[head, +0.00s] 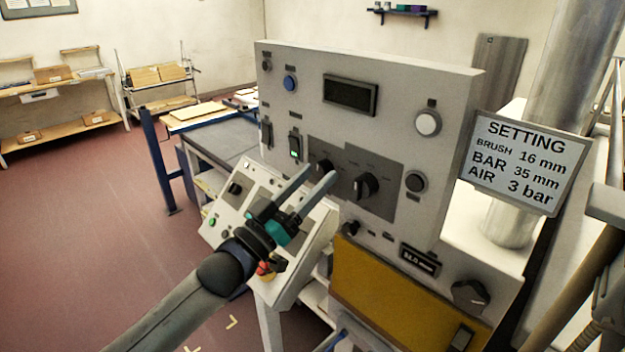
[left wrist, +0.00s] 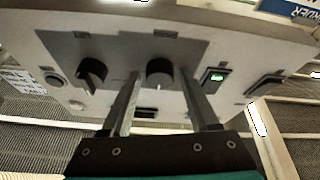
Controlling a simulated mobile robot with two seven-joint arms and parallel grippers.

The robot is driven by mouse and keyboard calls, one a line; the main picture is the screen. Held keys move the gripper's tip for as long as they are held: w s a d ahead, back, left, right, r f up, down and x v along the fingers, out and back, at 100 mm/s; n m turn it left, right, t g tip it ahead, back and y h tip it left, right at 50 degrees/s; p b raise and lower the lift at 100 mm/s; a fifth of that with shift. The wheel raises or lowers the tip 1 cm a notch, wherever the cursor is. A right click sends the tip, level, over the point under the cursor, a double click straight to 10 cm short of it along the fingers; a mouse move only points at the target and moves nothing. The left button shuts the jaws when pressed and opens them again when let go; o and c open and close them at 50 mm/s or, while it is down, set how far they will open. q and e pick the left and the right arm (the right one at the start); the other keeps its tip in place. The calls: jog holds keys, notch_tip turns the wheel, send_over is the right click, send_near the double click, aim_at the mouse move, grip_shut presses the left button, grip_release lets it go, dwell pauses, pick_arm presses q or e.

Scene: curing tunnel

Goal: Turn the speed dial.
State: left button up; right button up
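Two black dials sit on a dark grey plate (head: 384,203) on the control panel. The left dial (head: 323,166) is partly hidden by my fingers; the right dial (head: 366,187) is in plain sight. The labels are too small to read, so I cannot tell which is the speed dial. My left gripper (head: 321,172) is open in front of the left dial. In the left wrist view that dial (left wrist: 159,72) shows between the two fingertips, and the other dial (left wrist: 92,74) is outside them. I cannot tell whether the fingers touch the dial. My right gripper is not in view.
A green-lit switch (head: 295,147) is left of the dials. A sloped console (head: 232,208) with buttons is below my gripper. A larger knob (head: 470,294) is lower right. A setting sign (head: 527,162) sticks out at the right. The floor at left is clear.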

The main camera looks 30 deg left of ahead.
pick_arm(q)
grip_shut()
jog(key=shift+m, duration=0.4)
jog(key=m+g+h, duration=0.1)
jog(key=m+h, duration=0.1)
jog(key=m, duration=0.1)
jog(key=shift+w+a+m, duration=0.1)
jog(key=shift+a+m, duration=0.05)
jog(key=shift+m, duration=0.25)
jog(key=m+g+h, duration=0.1)
jog(key=m, duration=0.1)
jog(key=m+h, duration=0.1)
jog(key=m, duration=0.2)
jog(key=shift+a+r+g, duration=0.1)
jog(key=shift+a+g, duration=0.05)
jog(key=shift+g, duration=0.25)
jog(key=m, duration=0.2)
jog(key=m+g+h, duration=0.1)
jog(key=m, duration=0.1)
jog(key=shift+a+r+m+g, duration=0.1)
jog(key=shift+m+g, duration=0.2)
jog(key=shift+m, duration=0.1)
jog(key=shift+w+a+r+m+g+h+p, duration=0.1)
jog(key=shift+m+g+h+p, duration=0.25)
jog(key=shift+m, duration=0.7)
jog(key=shift+m+g+h+p, duration=0.15)
jog(key=shift+m+g, duration=0.4)
jog(key=shift+m, duration=0.5)
